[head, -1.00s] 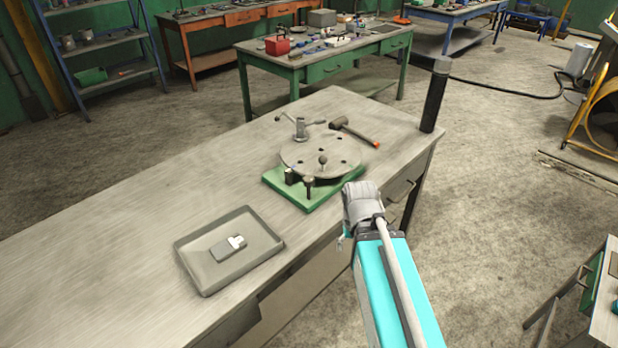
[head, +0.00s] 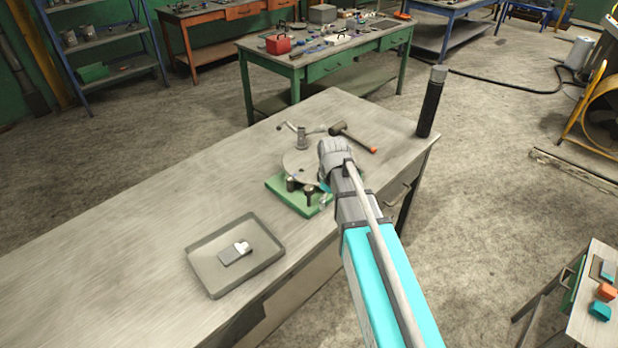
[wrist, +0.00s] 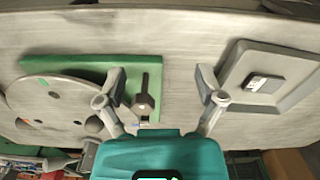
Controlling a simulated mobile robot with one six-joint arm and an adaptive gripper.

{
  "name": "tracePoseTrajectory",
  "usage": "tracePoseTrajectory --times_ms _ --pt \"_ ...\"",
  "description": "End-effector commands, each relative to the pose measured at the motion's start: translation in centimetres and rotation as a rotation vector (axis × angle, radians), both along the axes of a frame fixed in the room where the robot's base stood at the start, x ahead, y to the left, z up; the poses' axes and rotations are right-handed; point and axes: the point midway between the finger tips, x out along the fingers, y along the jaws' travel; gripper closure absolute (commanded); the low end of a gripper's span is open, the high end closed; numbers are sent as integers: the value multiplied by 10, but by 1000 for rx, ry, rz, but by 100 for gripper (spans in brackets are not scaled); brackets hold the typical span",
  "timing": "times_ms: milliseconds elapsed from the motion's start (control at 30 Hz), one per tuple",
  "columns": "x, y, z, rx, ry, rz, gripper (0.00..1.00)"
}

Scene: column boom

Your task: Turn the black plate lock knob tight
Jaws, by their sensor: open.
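A round grey plate (head: 299,161) sits on a green base (head: 283,193) on the bench; my arm hides its right part. Two short dark knobs, one at the base's front left (head: 291,184) and one nearer the front (head: 309,197), stand by its edge. I cannot tell for sure which is the lock knob. In the wrist view the plate (wrist: 45,112) is at left. A dark upright-looking knob (wrist: 144,101) shows between the spread fingers of my gripper (wrist: 160,84), nearer the left finger, with no clear contact. My gripper is open and empty.
A handled clamp (head: 301,138) and a mallet (head: 350,136) are behind the plate. A black post (head: 430,102) rises at the bench's right corner. A grey tray (head: 208,272) with a small block (head: 236,252) lies at front left. The bench's left side is clear.

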Motion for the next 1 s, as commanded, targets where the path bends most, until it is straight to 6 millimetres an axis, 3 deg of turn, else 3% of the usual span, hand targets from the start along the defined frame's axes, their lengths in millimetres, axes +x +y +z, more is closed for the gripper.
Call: tracePoseTrajectory --times_ms 33,100,433,633,1000 --pt "17 6 19 0 0 65 12" --pt "32 13 32 0 0 162 12" --pt "91 45 81 0 0 576 12" --pt "104 54 90 0 0 690 12" --pt "104 54 89 0 0 703 12"
